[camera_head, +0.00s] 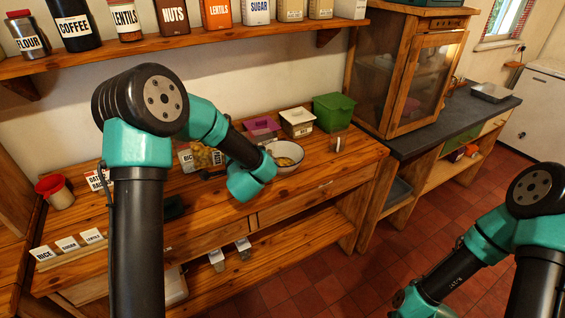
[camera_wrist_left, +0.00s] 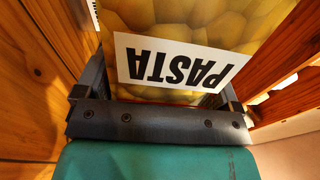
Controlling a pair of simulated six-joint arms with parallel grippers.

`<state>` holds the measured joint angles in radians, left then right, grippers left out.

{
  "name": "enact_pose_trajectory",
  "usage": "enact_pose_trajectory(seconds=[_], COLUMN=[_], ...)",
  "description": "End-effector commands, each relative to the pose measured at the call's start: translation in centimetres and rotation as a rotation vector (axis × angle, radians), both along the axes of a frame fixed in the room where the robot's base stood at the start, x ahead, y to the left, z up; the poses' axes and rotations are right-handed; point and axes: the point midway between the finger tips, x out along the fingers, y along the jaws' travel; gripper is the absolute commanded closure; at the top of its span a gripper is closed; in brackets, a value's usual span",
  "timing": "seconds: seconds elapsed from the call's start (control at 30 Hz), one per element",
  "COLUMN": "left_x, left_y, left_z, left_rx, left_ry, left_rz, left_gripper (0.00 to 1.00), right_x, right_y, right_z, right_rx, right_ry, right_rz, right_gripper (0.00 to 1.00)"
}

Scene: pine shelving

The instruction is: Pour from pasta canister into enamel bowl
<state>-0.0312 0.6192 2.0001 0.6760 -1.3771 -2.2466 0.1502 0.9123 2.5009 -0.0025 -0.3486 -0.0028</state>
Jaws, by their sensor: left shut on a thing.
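The pasta canister (camera_wrist_left: 180,22) fills the top of the left wrist view, with yellow pieces showing behind its white PASTA label, which reads upside down there. My left gripper (camera_wrist_left: 158,92) is shut on it, one finger on each side. In the head view, a clear container with yellow contents, apparently this canister (camera_head: 203,154), shows left of my left wrist; the wrist hides the fingers.
Behind the bowl stand a purple box (camera_head: 262,127), a white canister (camera_head: 297,122) and a green bin (camera_head: 334,111). A red-lidded jar (camera_head: 55,191) is at the left. A wall shelf (camera_head: 180,42) with several canisters runs above. The worktop's front right is clear.

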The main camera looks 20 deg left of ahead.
Motion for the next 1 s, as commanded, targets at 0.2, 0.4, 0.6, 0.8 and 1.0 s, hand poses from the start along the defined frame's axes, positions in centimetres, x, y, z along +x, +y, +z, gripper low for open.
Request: enact_pose_trajectory(seconds=[0.2, 0.4, 0.6, 0.8, 1.0], left_x=[0.04, 0.09, 0.14, 0.14, 0.23], left_y=[-0.02, -0.06, -0.13, -0.12, -0.24], left_z=[0.2, 0.35, 0.57, 0.58, 0.92], left_rx=[0.005, 0.014, 0.026, 0.026, 0.044], left_ry=[0.002, 0.007, 0.019, 0.019, 0.032], left_rz=[0.0, 0.0, 0.0, 0.0, 0.0], left_gripper=[0.59, 0.59, 0.59, 0.59, 0.59], right_x=[0.0, 0.0, 0.0, 0.0, 0.0], right_y=[0.0, 0.0, 0.0, 0.0, 0.0], right_z=[0.0, 0.0, 0.0, 0.0, 0.0], right_rx=[0.0, 0.0, 0.0, 0.0, 0.0], right_ry=[0.0, 0.0, 0.0, 0.0, 0.0], right_rz=[0.0, 0.0, 0.0, 0.0, 0.0], right_gripper=[0.57, 0.57, 0.57, 0.57, 0.57])
